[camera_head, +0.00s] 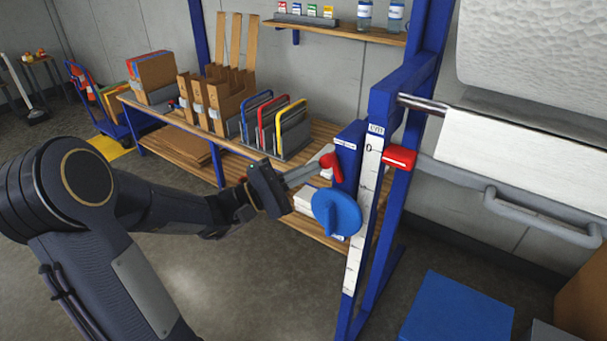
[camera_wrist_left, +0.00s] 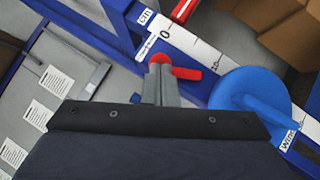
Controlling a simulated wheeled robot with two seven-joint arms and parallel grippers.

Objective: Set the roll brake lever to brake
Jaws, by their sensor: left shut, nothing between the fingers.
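A small red lever (camera_head: 331,163) sits on a blue housing (camera_head: 348,150) on the blue frame's upright. In the left wrist view the red lever (camera_wrist_left: 187,73) shows a rounded end at the fingertips and an arm pointing right. My left gripper (camera_head: 314,170) reaches in from the left with its fingertips right at the lever. In the left wrist view its fingers (camera_wrist_left: 161,80) are together with nothing between them, and they cover part of the lever. I cannot tell whether they touch it. The label by the lever is too small to read. My right gripper is not in view.
A blue round knob (camera_head: 337,212) sits just below the lever. A white scale strip (camera_head: 364,205) runs down the upright. A red block (camera_head: 400,157) sits to its right. A white roll (camera_head: 530,140) hangs at right. A wooden workbench (camera_head: 210,135) stands behind.

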